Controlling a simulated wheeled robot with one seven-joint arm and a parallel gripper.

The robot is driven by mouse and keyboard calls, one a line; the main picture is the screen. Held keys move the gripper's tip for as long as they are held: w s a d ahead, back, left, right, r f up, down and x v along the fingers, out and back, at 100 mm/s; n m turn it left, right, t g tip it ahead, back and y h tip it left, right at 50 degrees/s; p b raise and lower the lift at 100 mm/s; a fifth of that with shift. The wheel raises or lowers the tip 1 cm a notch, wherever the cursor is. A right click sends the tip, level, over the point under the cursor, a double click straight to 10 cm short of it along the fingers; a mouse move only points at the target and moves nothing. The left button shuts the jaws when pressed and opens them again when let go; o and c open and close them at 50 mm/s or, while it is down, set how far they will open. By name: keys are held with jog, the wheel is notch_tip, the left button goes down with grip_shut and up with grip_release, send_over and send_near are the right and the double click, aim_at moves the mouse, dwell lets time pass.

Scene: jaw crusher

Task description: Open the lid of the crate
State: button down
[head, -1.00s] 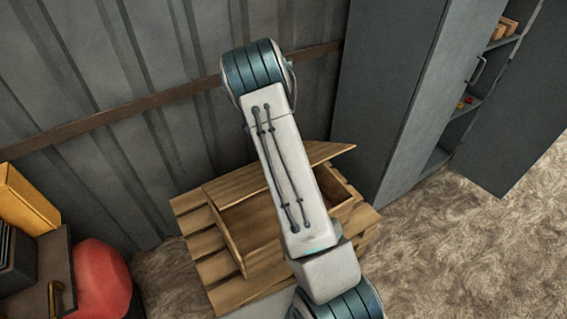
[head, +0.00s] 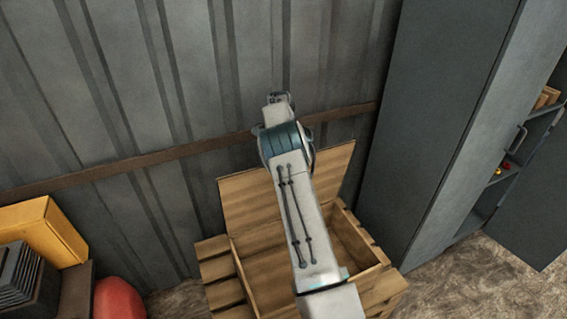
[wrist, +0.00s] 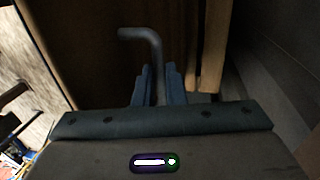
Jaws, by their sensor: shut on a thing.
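The wooden crate (head: 376,277) sits on a wooden pallet in the head view, partly covered by my arm. Its lid (head: 245,203) is raised steeply at the back, near the wall, and the open inside of the crate shows right of my arm. My gripper (wrist: 158,72) shows in the wrist view, with its two dark fingers shut on a bent grey handle (wrist: 146,36). A brown wooden panel, seemingly the lid (wrist: 90,60), lies beyond the handle. In the head view, my arm hides the fingers and the handle.
A corrugated metal wall (head: 170,100) with a brown rail stands behind the crate. A tall grey cabinet (head: 430,130) with an open door is close on the right. A yellow box (head: 45,230) and a red rounded object (head: 118,299) are at the left.

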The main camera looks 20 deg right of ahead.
jog(key=shift+w+f, duration=0.2)
jog(key=shift+f, duration=0.4)
jog(key=c, duration=1.5)
grip_release()
jog(key=shift+w+f, duration=0.15)
jog(key=w+r+p, duration=0.1)
jog(key=r+p, duration=0.1)
jog(key=r, duration=0.2)
jog(key=r+p, duration=0.2)
jog(key=r, duration=0.2)
jog(key=w+r+p, duration=0.1)
jog(key=r+p, duration=0.1)
jog(key=r, duration=0.2)
jog(key=shift+w+r, duration=0.1)
jog(key=shift+w, duration=0.25)
